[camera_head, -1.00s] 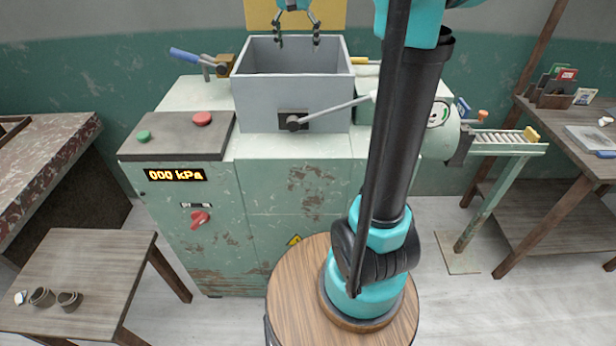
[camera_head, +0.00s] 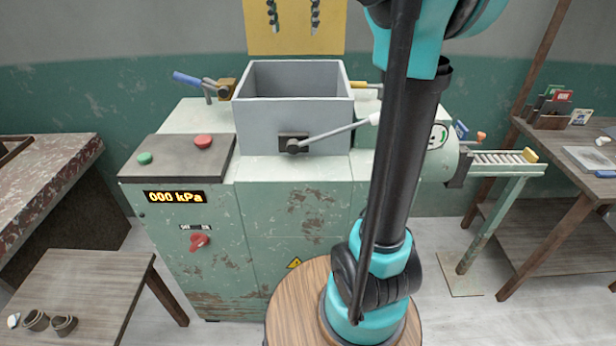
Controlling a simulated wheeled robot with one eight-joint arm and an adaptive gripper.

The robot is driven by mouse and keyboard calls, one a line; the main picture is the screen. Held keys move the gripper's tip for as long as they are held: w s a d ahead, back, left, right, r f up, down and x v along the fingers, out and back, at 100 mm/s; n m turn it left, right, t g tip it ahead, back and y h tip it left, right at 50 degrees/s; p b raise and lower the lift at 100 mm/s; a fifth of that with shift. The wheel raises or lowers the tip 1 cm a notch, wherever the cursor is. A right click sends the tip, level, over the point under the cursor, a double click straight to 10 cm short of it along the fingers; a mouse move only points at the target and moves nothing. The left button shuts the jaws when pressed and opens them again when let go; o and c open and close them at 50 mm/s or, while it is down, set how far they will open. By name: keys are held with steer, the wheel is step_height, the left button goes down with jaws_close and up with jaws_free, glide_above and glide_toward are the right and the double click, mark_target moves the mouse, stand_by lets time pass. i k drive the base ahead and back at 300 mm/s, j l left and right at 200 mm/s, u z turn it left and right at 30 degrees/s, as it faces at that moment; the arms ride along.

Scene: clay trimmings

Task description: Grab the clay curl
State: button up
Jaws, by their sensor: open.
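Two small brown-grey curled pieces, which look like clay curls, sit on the low wooden table at the lower left. One curl (camera_head: 36,320) is near the left edge of the picture, and the other curl (camera_head: 65,325) is just to its right. The gripper is far from the curls, up and to the right.
A small whitish piece (camera_head: 13,320) lies beside the curls on the low table (camera_head: 90,275). A green machine (camera_head: 285,225) with a grey open box (camera_head: 292,120) and lever stands centrally. A roller stand (camera_head: 505,160) and workbench (camera_head: 580,205) are at right. Floor shows between table and machine.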

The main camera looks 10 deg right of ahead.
mark_target(56, 322)
steer(key=k, duration=1)
